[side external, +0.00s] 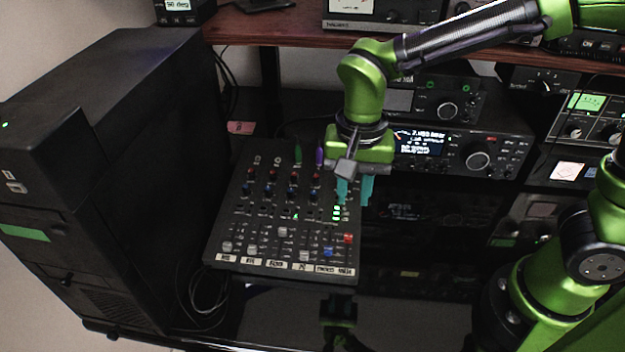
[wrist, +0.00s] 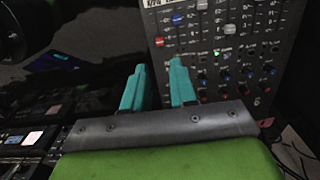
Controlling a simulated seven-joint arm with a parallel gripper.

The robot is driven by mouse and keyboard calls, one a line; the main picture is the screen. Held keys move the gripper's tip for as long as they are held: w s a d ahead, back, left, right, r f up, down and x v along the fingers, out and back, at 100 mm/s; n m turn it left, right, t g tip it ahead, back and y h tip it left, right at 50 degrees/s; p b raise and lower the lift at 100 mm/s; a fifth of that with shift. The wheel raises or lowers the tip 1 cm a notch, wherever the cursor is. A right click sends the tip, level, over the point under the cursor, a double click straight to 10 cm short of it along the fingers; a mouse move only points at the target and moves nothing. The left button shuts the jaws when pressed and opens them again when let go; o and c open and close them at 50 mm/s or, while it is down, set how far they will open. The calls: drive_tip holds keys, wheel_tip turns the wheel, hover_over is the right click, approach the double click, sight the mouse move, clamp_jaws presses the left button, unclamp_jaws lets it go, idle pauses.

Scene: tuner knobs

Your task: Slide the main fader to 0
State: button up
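The mixer (side external: 235,215) is a dark panel with knobs above and a row of fader caps near its front edge. A red cap (side external: 348,239) sits in the rightmost column, above a label that appears to read MAIN; it also shows in the wrist view (wrist: 159,42). My gripper (side external: 355,200) points down over the mixer's right edge, behind the red cap and apart from it. In the wrist view its two teal fingers (wrist: 158,70) are spread with nothing between them. Their height above the panel is hard to tell.
A blue cap (side external: 328,252) sits just left of the red one, with several white caps (side external: 282,232) farther left. A black cabinet (side external: 90,130) stands left. Radios (side external: 478,158) are behind and right, under a wooden shelf (side external: 290,30). Loose cables lie by the cabinet.

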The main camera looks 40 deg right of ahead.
wheel_tip(320, 180, up, 6)
idle(0.5)
drive_tip(key=s+d+r+n+t+y, duration=0.2)
drive_tip(key=s+d+n+t, duration=0.3)
drive_tip(key=d, duration=0.8)
drive_tip(key=shift+s+d+r+t, duration=0.2)
drive_tip(key=shift+s+r+t, duration=0.35)
drive_tip(key=shift+s+t, duration=0.45)
drive_tip(key=shift+w, duration=0.1)
idle(0.6)
